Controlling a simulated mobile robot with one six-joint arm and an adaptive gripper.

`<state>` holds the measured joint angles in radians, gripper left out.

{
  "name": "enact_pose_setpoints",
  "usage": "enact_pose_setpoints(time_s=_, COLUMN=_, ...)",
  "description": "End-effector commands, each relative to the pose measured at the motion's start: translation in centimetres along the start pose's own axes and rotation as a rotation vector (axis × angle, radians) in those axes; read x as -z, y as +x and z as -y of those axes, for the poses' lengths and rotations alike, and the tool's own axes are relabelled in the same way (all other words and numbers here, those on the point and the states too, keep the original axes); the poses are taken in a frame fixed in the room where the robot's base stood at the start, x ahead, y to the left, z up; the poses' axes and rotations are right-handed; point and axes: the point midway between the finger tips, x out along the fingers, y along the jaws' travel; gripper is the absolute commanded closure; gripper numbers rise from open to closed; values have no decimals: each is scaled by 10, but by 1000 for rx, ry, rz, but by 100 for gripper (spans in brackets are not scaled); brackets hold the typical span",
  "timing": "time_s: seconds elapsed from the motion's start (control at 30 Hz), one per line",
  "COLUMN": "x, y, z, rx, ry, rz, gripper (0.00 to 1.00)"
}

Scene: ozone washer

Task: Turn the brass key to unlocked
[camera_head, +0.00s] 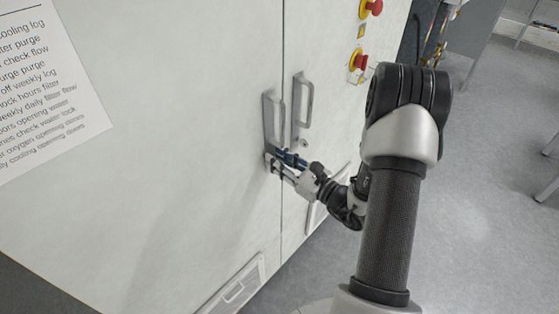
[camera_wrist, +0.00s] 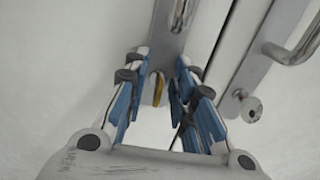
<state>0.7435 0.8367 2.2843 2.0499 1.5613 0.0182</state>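The brass key (camera_wrist: 156,88) shows in the wrist view as a small golden piece on the metal lock plate, below the left door's handle (camera_wrist: 181,14). My gripper (camera_wrist: 161,64) is open, with its blue-padded fingers on either side of the key and a gap visible between them. I cannot tell whether a finger touches the key. In the head view my gripper (camera_head: 270,160) is at the lower end of the left handle (camera_head: 272,117), against the cabinet front. The key is hidden there behind the gripper.
The right door's handle (camera_head: 303,100) stands close beside, with a keyless round lock (camera_wrist: 251,109) below it. A printed sheet (camera_head: 45,85) hangs at left.

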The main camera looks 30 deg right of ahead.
Motion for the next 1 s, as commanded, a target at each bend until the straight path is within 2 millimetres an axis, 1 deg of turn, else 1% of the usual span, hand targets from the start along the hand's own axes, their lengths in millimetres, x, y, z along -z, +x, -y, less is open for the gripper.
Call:
enact_pose_setpoints(time_s=0.07, x=0, y=0, z=0, rx=0, ry=0, rz=0, gripper=76)
enact_pose_setpoints(time_s=0.43, x=0, y=0, z=0, rx=0, ry=0, rz=0, gripper=100)
enact_pose_setpoints(time_s=0.83, x=0, y=0, z=0, rx=0, ry=2, rz=0, gripper=100)
enact_pose_setpoints(time_s=1.0, x=0, y=-1, z=0, rx=0, ry=31, rz=-1, gripper=100)
